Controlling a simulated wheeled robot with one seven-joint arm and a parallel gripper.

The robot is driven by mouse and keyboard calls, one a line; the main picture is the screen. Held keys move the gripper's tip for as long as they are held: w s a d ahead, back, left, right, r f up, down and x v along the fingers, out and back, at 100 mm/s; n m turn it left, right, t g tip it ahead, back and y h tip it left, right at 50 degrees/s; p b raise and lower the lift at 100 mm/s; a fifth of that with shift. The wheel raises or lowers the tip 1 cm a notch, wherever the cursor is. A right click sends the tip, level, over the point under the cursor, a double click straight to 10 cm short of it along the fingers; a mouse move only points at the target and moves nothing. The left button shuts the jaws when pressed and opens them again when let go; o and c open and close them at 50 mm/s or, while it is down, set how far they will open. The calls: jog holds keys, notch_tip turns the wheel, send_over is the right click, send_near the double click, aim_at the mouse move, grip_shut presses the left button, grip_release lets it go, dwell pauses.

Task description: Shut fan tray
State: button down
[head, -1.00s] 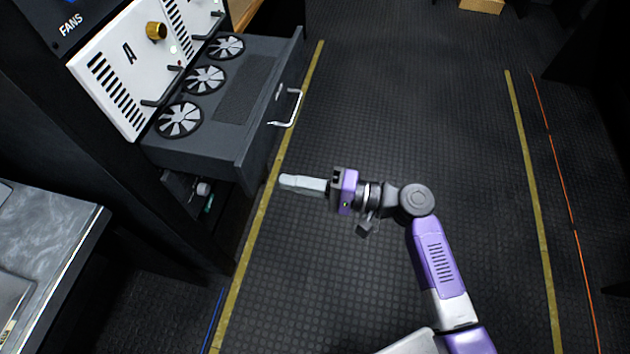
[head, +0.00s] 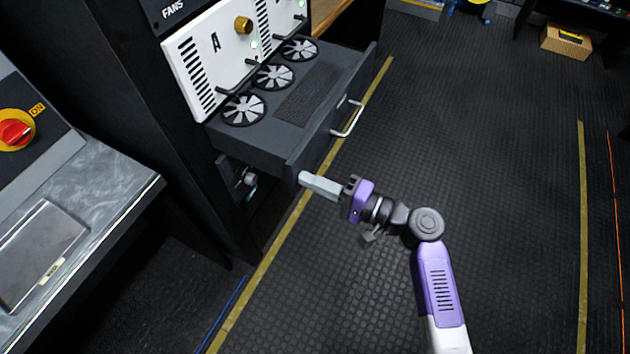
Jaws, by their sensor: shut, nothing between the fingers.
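The fan tray (head: 312,128) is a dark grey drawer pulled out of the black rack, with three round fans in a row on its top. Its front panel carries a pale bar handle (head: 351,120). My gripper (head: 304,179) is shut and empty, its fingers pointing left. In the picture the fingertips are just below and right of the near end of the tray's front panel. I cannot tell whether they touch it. The handle is farther up and to the right of the fingertips.
The white unit A (head: 213,65) with a brass knob sits above the tray. A grey counter (head: 115,172) stands at left, with a red rotary switch (head: 14,132) behind it. A cardboard box (head: 566,41) lies far right. The dark floor (head: 480,150) right of the tray is clear.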

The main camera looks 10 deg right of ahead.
aim_at(225, 144)
jog(key=b+x, duration=0.9)
jog(key=x, duration=1.2)
jog(key=shift+w+a+f, duration=0.2)
jog(key=shift+a, duration=0.05)
jog(key=shift+w+a+r+b, duration=0.1)
jog(key=shift+w+a+b, duration=0.15)
jog(key=shift+a+b, duration=0.05)
jog(key=shift+w+a+r, duration=0.1)
jog(key=shift+a+r, duration=0.1)
jog(key=shift+a, duration=0.1)
